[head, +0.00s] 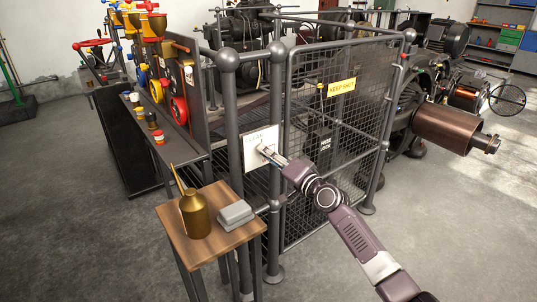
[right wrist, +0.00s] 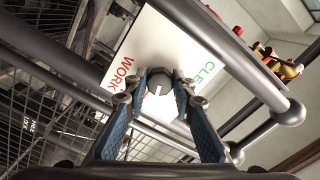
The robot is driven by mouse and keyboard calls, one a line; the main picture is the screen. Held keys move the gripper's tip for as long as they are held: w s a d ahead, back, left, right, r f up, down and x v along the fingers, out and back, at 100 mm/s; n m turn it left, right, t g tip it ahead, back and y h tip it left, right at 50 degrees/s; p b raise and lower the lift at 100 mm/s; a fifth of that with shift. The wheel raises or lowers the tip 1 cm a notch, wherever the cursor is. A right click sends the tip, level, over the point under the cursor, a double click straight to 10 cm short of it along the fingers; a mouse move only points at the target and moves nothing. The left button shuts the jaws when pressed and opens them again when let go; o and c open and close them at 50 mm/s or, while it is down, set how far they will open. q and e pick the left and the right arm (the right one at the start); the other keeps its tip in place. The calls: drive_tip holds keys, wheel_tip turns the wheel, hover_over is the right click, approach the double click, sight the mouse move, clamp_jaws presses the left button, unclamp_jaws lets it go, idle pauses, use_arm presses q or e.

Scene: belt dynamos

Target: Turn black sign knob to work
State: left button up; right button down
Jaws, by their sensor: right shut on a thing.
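The white sign (head: 254,157) hangs on the bars left of the mesh gate, and it also fills the middle of the right wrist view (right wrist: 155,45). It has red letters "WORK" at its left and green letters starting "CLE" at its right in that view. The black sign knob (right wrist: 159,86), with a short white mark, sits between my right fingertips; which word the mark points to is unclear. My right gripper (head: 264,151) is shut on the knob, one finger on each side (right wrist: 160,88). In the head view the gripper hides the knob. My left gripper is not in view.
The mesh gate (head: 335,130) carries a yellow "KEEP SHUT" plate (head: 341,87). Floor at front right is clear.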

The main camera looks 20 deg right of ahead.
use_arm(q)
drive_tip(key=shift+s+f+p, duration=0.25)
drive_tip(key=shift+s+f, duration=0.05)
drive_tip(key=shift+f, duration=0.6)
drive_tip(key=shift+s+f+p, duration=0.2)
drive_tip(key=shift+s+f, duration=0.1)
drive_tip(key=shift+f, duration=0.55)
use_arm(e)
drive_tip(key=shift+r+m, duration=0.1)
drive_tip(key=shift+m, duration=1.9)
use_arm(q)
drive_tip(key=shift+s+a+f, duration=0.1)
use_arm(e)
drive_tip(key=c, duration=1.6)
unclamp_jaws()
drive_tip(key=v, duration=1.2)
